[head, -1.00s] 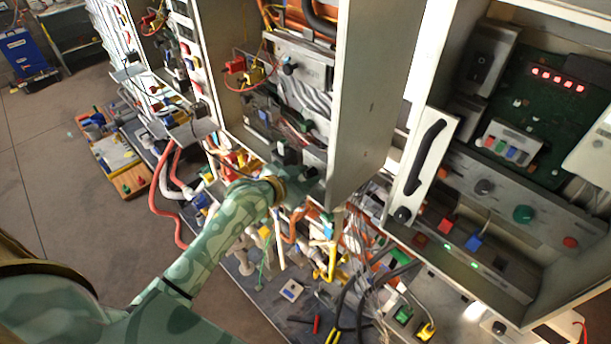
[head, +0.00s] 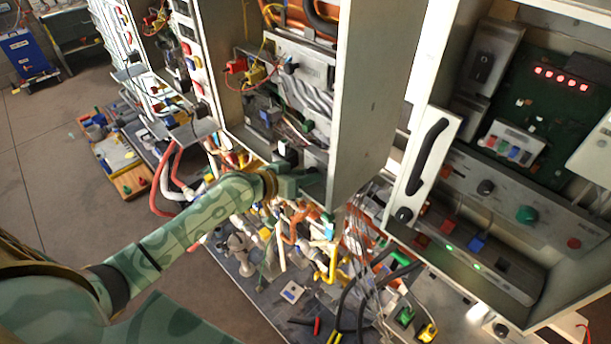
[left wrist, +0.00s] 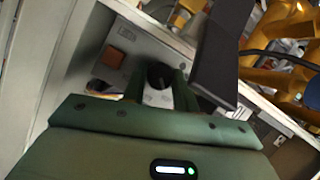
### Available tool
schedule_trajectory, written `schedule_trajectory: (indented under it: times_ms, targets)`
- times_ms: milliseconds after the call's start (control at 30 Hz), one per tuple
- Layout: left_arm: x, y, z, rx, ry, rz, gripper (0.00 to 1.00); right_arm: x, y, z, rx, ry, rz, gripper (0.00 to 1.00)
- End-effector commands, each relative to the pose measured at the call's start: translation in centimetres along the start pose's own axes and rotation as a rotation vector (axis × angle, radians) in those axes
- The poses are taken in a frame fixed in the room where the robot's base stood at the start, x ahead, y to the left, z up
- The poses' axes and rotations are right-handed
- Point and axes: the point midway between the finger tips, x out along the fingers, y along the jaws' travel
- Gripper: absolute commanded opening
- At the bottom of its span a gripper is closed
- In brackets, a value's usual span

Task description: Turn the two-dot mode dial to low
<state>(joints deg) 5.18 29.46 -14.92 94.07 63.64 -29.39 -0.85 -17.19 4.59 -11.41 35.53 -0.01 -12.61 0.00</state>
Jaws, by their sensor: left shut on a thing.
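My left gripper (head: 302,180) reaches into the lower part of the middle open cabinet in the head view. In the left wrist view the gripper (left wrist: 160,88) has its two green fingers on either side of a dark round dial (left wrist: 160,75) and is shut on it. The dial sits on a light grey panel (left wrist: 140,48). Small marks show on the panel by the dial, but I cannot read them or make out dots. The dial's pointer and setting cannot be told. In the head view the gripper hides the dial. My right gripper is in neither view.
An orange-brown square button (left wrist: 113,57) is left of the dial, and a dark slab (left wrist: 224,45) stands close on the right. The cabinet's side wall (head: 372,110) rises right of my gripper. Cables and loose parts clutter the space below.

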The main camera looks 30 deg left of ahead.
Motion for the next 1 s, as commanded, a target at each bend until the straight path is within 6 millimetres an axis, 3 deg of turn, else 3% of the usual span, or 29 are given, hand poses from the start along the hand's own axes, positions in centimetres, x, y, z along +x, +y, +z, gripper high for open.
schedule_trajectory:
  times_ms: [267,300,367,400,767,867,1000]
  targets:
    - [0.0,0.0,0.1,-0.004,-0.001,0.001,0.06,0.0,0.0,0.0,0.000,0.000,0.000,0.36]
    - [0.0,0.0,0.1,-0.004,-0.001,0.001,0.31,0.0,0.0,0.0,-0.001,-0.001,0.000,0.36]
    - [0.0,0.0,0.1,-0.004,-0.001,0.001,0.48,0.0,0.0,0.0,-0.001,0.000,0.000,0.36]
    - [0.0,0.0,0.1,-0.004,-0.001,0.001,0.51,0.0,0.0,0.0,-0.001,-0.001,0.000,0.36]
    - [-0.7,0.0,0.0,0.000,0.000,0.000,0.51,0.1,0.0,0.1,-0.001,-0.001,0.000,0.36]
    - [-2.4,0.0,0.1,0.002,-0.002,0.000,0.51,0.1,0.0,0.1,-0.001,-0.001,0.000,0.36]
    - [-6.0,0.0,0.3,0.003,-0.005,0.001,0.51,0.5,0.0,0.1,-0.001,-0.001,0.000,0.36]
